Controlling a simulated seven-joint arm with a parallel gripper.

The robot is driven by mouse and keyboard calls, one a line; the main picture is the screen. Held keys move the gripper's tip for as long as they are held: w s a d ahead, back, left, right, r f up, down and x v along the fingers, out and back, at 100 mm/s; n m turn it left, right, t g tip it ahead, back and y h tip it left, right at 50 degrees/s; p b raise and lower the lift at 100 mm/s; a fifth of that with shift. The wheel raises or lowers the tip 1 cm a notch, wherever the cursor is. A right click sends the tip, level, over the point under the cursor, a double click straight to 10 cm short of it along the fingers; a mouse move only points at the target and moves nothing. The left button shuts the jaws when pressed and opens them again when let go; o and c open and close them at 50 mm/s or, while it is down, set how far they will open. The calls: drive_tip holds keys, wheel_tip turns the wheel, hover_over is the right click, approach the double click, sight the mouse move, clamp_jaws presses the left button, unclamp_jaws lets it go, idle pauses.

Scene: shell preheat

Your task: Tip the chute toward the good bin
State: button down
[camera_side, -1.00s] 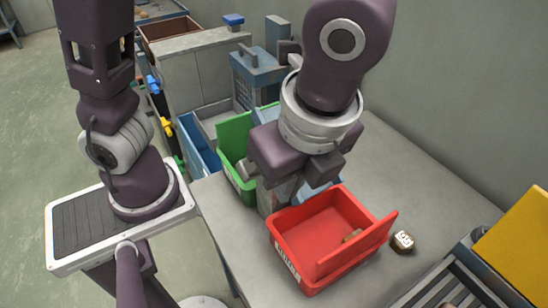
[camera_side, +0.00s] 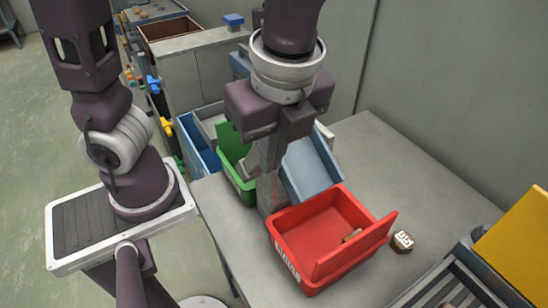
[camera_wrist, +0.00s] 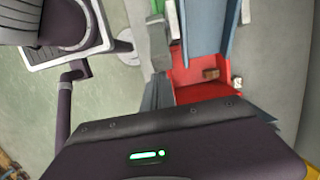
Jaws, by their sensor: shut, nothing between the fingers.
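The blue-grey chute (camera_side: 314,168) slopes down with its low end at the red bin (camera_side: 283,238); it also shows at the top of the wrist view (camera_wrist: 206,30). The green bin (camera_side: 228,150) stands on the other side of the chute, partly hidden by my arm. My gripper (camera_side: 297,133) is shut and empty, above and beside the chute near the grey post (camera_side: 266,178). Whether it touches the chute I cannot tell. A small brown piece (camera_side: 351,236) lies in the red bin.
A small brown piece with a white marking (camera_side: 402,241) lies on the grey table (camera_side: 400,160) right of the red bin. A yellow panel (camera_side: 520,245) and a grey rack stand at the lower right. A blue bin (camera_side: 196,145) stands behind left.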

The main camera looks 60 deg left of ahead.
sight(254, 144)
drive_tip(key=a+r+h, duration=0.1)
drive_tip(key=a+h, duration=0.1)
drive_tip(key=a, duration=0.1)
drive_tip(key=a+r+h, duration=0.1)
drive_tip(key=a+h, duration=0.1)
drive_tip(key=shift+r, duration=0.3)
drive_tip(key=a+f, duration=0.1)
drive_tip(key=a, duration=1)
drive_tip(key=shift+a+f, duration=0.2)
drive_tip(key=shift+a, duration=0.2)
drive_tip(key=shift+s, duration=0.1)
drive_tip(key=d+r, duration=0.3)
drive_tip(key=d, duration=0.2)
drive_tip(key=a+r, duration=0.6)
drive_tip(key=a, duration=0.2)
drive_tip(key=shift+w+h, duration=0.2)
drive_tip(key=shift+h, duration=0.2)
